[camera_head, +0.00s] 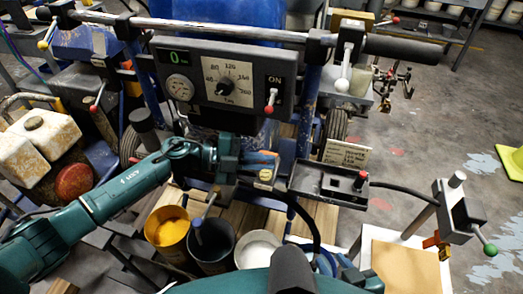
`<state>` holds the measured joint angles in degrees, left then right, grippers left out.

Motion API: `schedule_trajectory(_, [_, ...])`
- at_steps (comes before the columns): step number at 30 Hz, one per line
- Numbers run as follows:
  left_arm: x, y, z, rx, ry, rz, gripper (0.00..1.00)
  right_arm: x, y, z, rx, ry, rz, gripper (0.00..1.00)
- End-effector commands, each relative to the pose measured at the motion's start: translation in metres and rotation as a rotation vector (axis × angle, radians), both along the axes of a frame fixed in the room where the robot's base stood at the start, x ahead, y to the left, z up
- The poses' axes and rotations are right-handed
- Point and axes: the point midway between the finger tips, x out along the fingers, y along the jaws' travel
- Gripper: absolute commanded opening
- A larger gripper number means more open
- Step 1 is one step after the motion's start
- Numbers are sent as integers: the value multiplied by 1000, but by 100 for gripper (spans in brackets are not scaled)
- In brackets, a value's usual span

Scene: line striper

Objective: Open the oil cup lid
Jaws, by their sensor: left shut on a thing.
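My left gripper (240,160) reaches in from the left on its teal arm, just below the grey gauge panel. It is shut on a small part at the dark block there, which looks like the oil cup lid. The fingers hide most of that part, and I cannot tell how far the lid is open. A small brass-yellow cap (265,176) shows just to the right of and below the fingers. My right gripper is not in view; only some teal arm parts show at the bottom edge.
The gauge panel (225,82) and handlebar (235,32) stand above the gripper. Below are a yellow paint bucket (168,226), a dark bucket (211,246) and a white one (258,250). A black box with a red knob (328,185) is to the right. Open floor lies further right.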

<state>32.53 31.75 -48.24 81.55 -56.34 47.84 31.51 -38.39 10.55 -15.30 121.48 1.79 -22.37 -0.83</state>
Motion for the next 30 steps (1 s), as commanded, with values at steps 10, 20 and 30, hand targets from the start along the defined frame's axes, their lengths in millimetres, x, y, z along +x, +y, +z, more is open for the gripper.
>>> schedule_trajectory(10, [4,-1,7,19,97,-1,0,-3,-8,4,-16,38,-24,36])
schedule_trajectory(20, [4,-1,6,19,103,-2,0,-3,-9,3,-17,41,-25,36])
schedule_trajectory(30, [4,-1,6,19,102,-2,27,-3,-9,3,-18,41,-26,36])
